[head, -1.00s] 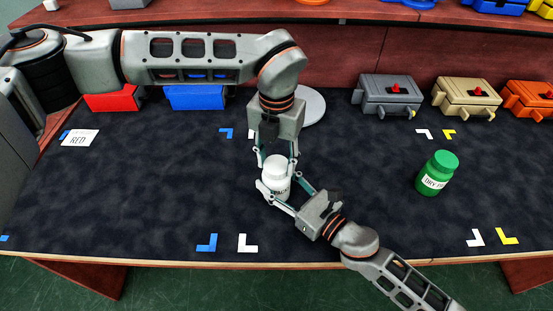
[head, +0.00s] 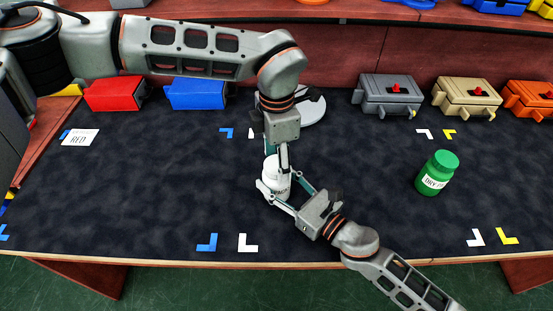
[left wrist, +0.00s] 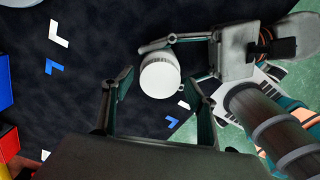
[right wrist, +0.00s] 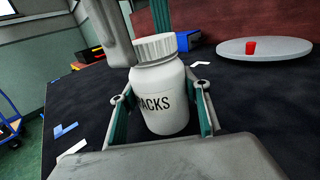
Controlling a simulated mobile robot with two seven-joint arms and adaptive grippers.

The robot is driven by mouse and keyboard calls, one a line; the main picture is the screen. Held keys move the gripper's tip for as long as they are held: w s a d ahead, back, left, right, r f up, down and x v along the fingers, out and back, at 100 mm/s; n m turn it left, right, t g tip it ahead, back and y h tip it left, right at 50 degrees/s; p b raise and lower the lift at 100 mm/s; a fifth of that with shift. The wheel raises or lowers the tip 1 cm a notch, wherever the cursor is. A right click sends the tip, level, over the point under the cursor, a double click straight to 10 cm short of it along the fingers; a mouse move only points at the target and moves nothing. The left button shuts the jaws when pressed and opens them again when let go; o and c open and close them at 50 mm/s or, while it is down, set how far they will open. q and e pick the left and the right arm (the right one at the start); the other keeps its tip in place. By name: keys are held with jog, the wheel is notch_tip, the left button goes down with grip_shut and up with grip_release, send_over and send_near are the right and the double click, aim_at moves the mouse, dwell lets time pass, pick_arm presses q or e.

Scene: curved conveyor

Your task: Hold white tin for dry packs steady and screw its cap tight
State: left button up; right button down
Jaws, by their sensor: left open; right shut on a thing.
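The white tin for dry packs (head: 276,187) stands upright on the dark table mat. Its ribbed white cap (right wrist: 155,48) sits on top and looks level in the right wrist view; I cannot tell how tight it is. My right gripper (head: 281,192) is shut on the tin's body, a finger on each side, with the label's "PACKS" showing between them. My left gripper (left wrist: 159,88) points down from above and is open, its fingers apart on either side of the cap (left wrist: 160,76). In the head view, the left gripper partly hides the cap.
A green tin (head: 437,173) stands to the right. Red (head: 113,94), blue (head: 195,94), grey (head: 387,96) and tan (head: 467,97) boxes line the back. A grey disc (head: 313,107) lies behind my left gripper. The mat's front left is clear apart from corner marks.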

pick_arm(q)
jog(key=shift+r, duration=0.15)
jog(key=shift+r, duration=2.15)
jog(key=shift+c, duration=0.3)
jog(key=n, duration=0.1)
jog(key=r+n, duration=0.1)
jog(key=n, duration=0.2)
jog(key=shift+d+r+n, duration=0.15)
jog(key=shift+r+n, duration=0.2)
jog(key=shift+n, duration=0.05)
jog(key=n, duration=0.1)
jog(key=r+n, duration=0.1)
jog(key=n, duration=0.3)
jog(key=shift+r, duration=0.4)
jog(key=shift+f, duration=0.1)
jog(key=shift+f, duration=3.95)
